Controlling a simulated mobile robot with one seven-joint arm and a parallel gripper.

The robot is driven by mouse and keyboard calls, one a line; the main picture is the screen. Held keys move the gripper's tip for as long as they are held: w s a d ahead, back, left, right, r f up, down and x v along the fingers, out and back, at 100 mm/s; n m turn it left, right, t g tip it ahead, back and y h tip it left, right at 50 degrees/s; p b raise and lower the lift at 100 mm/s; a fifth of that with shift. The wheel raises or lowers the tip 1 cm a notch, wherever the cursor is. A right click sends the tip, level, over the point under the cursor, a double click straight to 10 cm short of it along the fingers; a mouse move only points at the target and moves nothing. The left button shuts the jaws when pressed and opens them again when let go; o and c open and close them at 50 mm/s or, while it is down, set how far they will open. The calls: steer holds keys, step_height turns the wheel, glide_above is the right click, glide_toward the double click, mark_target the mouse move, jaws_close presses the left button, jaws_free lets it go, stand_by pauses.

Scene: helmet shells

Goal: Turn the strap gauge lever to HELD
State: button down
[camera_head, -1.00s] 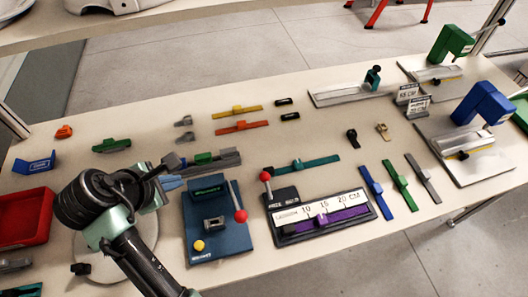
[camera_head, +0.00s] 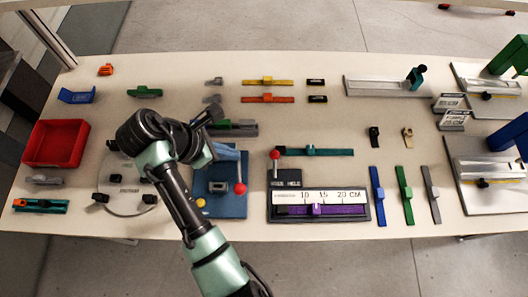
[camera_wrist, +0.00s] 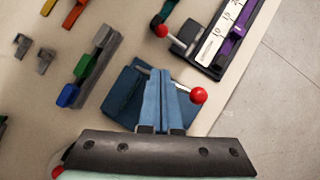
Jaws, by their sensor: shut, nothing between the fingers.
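The strap gauge (camera_head: 350,214) is a black base with a white 10-15-20 CM scale and a purple strap (camera_head: 340,209). Its lever with a red ball (camera_head: 275,155) stands upright in the picture at the gauge's left end, by a small black block whose label is too small to read surely. The red ball also shows at the top of the wrist view (camera_wrist: 161,31). My gripper (camera_head: 236,150) is shut and empty, its blue fingers (camera_wrist: 160,75) over the blue fixture, left of the gauge lever and apart from it.
The blue fixture (camera_head: 222,205) has its own red-ball lever (camera_head: 240,188), close beside my fingers. A teal strap (camera_head: 320,151) lies just behind the gauge. Blue, green and grey straps lie to its right. A red tray (camera_head: 56,143) is at far left.

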glide_toward(275, 164)
steer(key=f, duration=0.1)
steer(key=w+a+f, duration=0.1)
steer(key=f, duration=0.1)
steer(key=shift+w+a+f, duration=0.15)
steer(key=shift+w+a, duration=0.15)
steer(key=shift+w, duration=0.1)
steer(key=d, duration=0.1)
steer(key=w+d+f, duration=0.1)
steer(key=shift+w+d+f, duration=0.2)
steer(key=shift+d+f, duration=0.1)
steer(key=shift+w+d+f, duration=0.2)
steer(key=shift+d, duration=0.15)
steer(key=shift+d, duration=0.1)
